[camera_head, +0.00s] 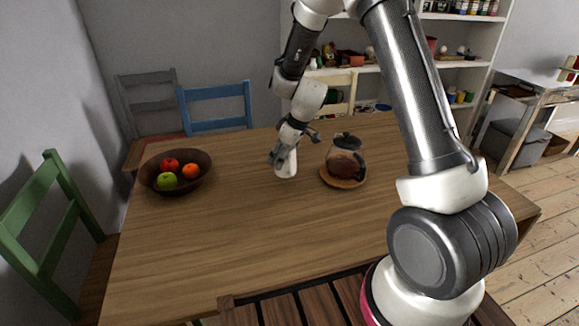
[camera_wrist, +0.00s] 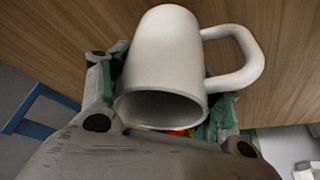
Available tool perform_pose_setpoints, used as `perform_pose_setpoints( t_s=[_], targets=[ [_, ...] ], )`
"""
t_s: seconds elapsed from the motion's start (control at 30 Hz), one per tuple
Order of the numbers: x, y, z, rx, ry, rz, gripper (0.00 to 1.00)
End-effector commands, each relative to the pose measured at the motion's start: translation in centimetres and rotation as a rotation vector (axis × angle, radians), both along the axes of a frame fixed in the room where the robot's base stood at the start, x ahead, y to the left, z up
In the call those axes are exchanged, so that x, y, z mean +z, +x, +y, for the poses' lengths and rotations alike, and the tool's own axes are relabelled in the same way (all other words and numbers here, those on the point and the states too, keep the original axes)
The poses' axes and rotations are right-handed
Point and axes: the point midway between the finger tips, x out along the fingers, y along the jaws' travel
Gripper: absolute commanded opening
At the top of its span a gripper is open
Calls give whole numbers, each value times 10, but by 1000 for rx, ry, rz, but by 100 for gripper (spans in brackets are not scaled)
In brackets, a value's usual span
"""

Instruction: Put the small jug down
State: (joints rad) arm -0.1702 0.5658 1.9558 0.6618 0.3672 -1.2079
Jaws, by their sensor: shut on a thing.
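The small jug (camera_wrist: 165,60) is white with a loop handle, and it fills the middle of the wrist view. In the head view the jug (camera_head: 286,165) is a small pale shape at the end of my arm, over the wooden table (camera_head: 215,230). My gripper (camera_head: 284,152) is shut on the jug, with a finger on each side of its body. In the wrist view my gripper (camera_wrist: 165,95) partly covers the jug's sides. I cannot tell whether the jug's base touches the table.
A glass pot (camera_head: 345,158) with dark contents stands on a round wooden board (camera_head: 343,181) just right of the jug. A dark bowl (camera_head: 200,185) with several fruits is at the left. The front middle of the table is clear. Chairs (camera_head: 216,105) stand around it.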

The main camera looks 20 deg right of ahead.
Motion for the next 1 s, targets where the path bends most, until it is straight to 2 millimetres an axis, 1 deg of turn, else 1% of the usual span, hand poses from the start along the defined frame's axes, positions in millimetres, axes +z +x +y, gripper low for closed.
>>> perform_pose_setpoints(
  t_s=[0.13, 0.23, 0.33, 0.7, 0.73, 0.8, 0.83, 0.87, 1.0],
  targets=[
    [-16, 0, 0, -1, 0, 2, 32],
    [-32, 0, 0, -2, 1, 2, 32],
    [-42, 0, 0, -2, 1, 1, 32],
    [-47, 0, 0, -1, 0, -1, 32],
    [-47, 0, 0, 0, 0, -1, 65],
    [-47, 0, 0, 0, 0, -1, 78],
    [-47, 0, 0, 0, 0, -1, 83],
    [-47, 0, 0, 0, 0, -1, 85],
    [-47, 0, 0, 0, 0, -1, 85]
  ],
)
